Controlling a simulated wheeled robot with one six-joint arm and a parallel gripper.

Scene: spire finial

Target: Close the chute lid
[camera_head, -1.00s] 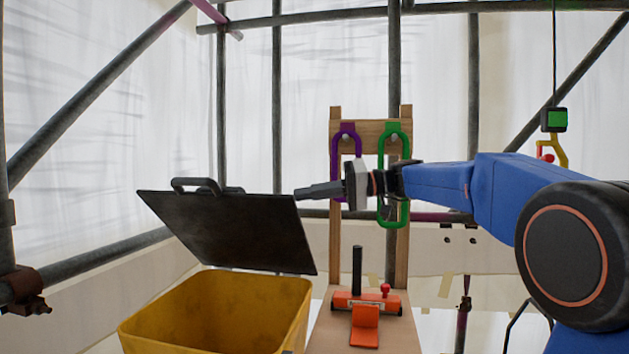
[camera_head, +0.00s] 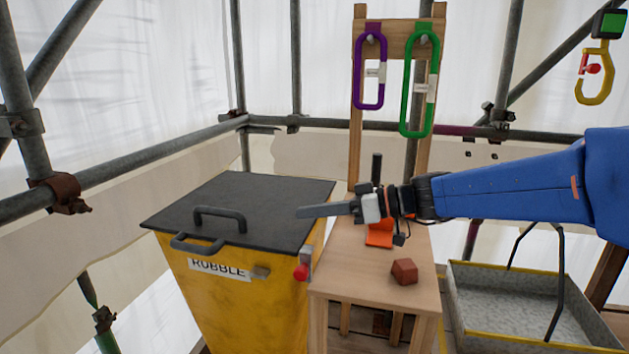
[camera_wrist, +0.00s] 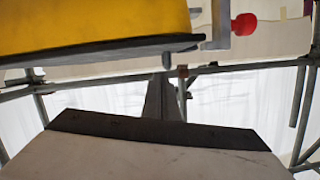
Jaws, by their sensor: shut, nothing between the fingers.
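The chute lid (camera_head: 262,196) is a flat black panel with a dark handle on top. In the head view it lies down across the mouth of the yellow chute (camera_head: 216,300), which is marked RUBBLE. I cannot tell whether it is latched. My gripper (camera_head: 302,212) is shut and empty, pointing left, with its tips over or beside the lid's right part. The wrist view shows the yellow chute (camera_wrist: 90,22) and the lid's dark edge (camera_wrist: 100,48) at the top. My gripper (camera_wrist: 165,82) points toward them there. A red knob (camera_head: 300,272) is on the chute's right front corner.
A wooden stand (camera_head: 335,276) beside the chute bears a reddish block (camera_head: 404,271) and an orange tool partly behind my gripper. Purple (camera_head: 358,72) and green (camera_head: 407,92) carabiners hang above. A grey tray (camera_head: 500,300) is at lower right. Scaffold poles surround the place.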

